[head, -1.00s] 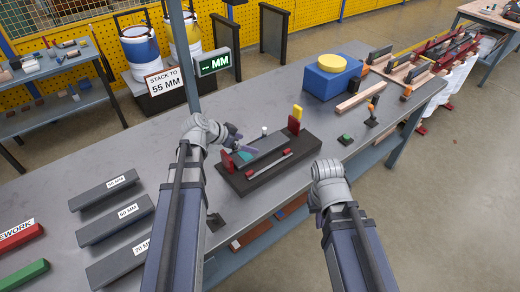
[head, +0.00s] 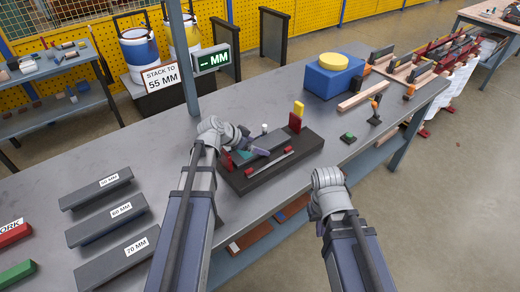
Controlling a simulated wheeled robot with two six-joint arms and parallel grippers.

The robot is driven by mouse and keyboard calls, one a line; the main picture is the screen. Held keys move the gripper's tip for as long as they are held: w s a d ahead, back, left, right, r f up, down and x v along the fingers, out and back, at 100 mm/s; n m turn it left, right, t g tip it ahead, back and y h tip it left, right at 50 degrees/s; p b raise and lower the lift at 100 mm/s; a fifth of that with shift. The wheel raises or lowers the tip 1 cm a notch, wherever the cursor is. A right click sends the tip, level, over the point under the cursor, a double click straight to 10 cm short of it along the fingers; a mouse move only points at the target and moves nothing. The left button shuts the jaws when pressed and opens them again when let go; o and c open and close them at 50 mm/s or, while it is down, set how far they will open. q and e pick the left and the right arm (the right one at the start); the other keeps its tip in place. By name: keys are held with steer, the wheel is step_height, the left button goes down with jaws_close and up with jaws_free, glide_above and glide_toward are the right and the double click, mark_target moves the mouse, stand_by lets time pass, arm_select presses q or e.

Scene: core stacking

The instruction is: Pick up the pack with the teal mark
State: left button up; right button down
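A teal patch (head: 243,155) shows at the left part of the dark stacking fixture (head: 262,180), beside a red end block.
Grey trays marked 50, 60 and 70 MM (head: 108,256) lie at left, near red and green rework bars. A blue box with a yellow disc (head: 333,77) and racks with several packs (head: 410,70) stand at right.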

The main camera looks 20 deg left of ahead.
arm_select(q)
jaws_close()
stand_by(0.6)
